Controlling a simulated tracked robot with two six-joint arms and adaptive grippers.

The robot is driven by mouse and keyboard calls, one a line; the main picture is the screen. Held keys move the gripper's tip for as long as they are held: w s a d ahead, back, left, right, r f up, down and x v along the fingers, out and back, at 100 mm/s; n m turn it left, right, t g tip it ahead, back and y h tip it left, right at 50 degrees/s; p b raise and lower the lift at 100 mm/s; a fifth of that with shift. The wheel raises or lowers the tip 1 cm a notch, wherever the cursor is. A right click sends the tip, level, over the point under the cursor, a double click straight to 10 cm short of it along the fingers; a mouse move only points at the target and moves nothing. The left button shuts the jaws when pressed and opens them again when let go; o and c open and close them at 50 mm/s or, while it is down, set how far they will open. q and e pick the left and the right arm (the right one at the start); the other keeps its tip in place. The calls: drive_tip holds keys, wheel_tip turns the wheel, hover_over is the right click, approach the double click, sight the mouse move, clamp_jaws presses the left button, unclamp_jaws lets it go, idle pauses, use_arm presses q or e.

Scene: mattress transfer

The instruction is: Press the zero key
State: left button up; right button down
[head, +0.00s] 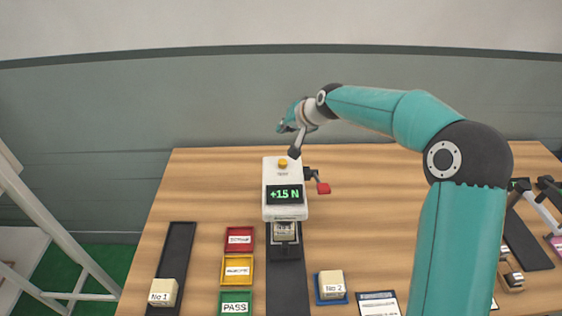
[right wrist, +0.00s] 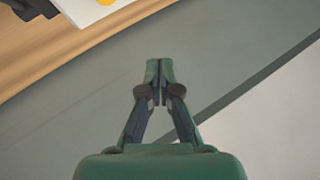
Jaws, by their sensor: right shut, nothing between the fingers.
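A white tester (head: 284,211) stands upright at the middle of the table, with a green display (head: 285,195) that reads about +15 N; a decimal point is hard to make out. A round orange-yellow key (head: 283,163) sits on its top face, with small lettering below that I cannot read surely. The key's edge also shows at the top left of the right wrist view (right wrist: 106,2). My left gripper is out of view.
A red-tipped lever (head: 322,187) sticks out at the tester's right. A block sits in the tester's base. Block No 1 (head: 163,292) is on a dark strip, block No 2 (head: 331,285) on a blue tray. Red, yellow and green PASS (head: 235,296) trays stand at front left.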

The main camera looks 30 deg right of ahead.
sight(281, 160)
wheel_tip(281, 160, down, 9)
drive_tip(key=b, duration=0.6)
drive_tip(key=shift+s+r+b, duration=0.1)
drive_tip(key=shift+r+b, duration=0.05)
drive_tip(key=shift+b, duration=0.25)
idle(0.4)
idle(0.5)
drive_tip(key=shift+f+b, duration=0.35)
drive_tip(key=shift+b, duration=0.05)
drive_tip(key=shift+s, duration=0.1)
drive_tip(key=shift+f+b, duration=0.8)
drive_tip(key=shift+f, duration=0.1)
idle(0.7)
drive_tip(key=shift+r, duration=0.1)
idle(0.3)
drive_tip(key=shift+r+p, duration=1.05)
drive_tip(key=shift+r, duration=0.2)
